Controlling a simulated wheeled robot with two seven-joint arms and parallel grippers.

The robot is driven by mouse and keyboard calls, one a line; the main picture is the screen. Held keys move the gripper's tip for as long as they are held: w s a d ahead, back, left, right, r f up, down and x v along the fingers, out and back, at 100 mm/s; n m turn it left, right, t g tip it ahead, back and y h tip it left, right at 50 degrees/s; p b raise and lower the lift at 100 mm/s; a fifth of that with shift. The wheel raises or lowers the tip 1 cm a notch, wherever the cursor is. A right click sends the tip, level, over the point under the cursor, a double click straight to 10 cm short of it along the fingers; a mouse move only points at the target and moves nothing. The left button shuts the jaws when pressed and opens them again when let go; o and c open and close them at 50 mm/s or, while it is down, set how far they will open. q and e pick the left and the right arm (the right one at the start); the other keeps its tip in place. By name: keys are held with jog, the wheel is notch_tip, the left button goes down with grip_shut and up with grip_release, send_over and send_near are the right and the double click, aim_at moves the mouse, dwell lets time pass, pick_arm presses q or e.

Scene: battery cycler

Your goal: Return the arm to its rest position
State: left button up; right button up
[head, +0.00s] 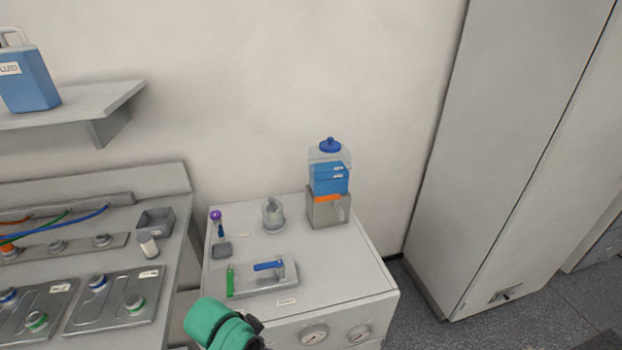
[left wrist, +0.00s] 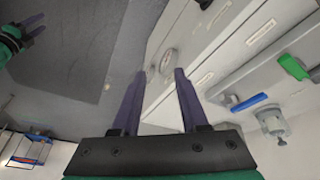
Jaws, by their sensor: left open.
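My left gripper (left wrist: 160,74) is open in the left wrist view, its two dark fingers apart with nothing between them. The front of the white cabinet (left wrist: 215,55) lies beyond the fingers. In the head view, a green part of my arm shows at the bottom, before the cabinet's front left corner; the fingers cannot be made out there. At the upper left of the left wrist view is what looks like my right gripper (left wrist: 32,25), green with dark fingers, cut by the frame edge. Its opening is unclear.
A bench (head: 175,215) stands left, a tall locker (head: 490,150) right. Grey floor (head: 430,315) lies between cabinet and locker.

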pick_arm(q)
jog(key=s+a+r+n+y, duration=0.25)
jog(key=s+a+n, duration=0.55)
jog(key=a, duration=0.4)
notch_tip(320, 180, down, 26)
jog(key=s+m+b, duration=0.2)
jog(key=b, duration=0.3)
jog(key=s+a+f+g+b, duration=0.1)
jog(key=s+a+f+b, duration=0.2)
jog(key=s+f, duration=1.4)
notch_tip(320, 180, down, 3)
jog(key=shift+s+r+g, duration=0.1)
jog(key=shift+s+g, duration=0.15)
jog(key=shift+g, duration=0.05)
jog(key=shift+a+y, duration=0.1)
jog(key=shift+y, duration=0.15)
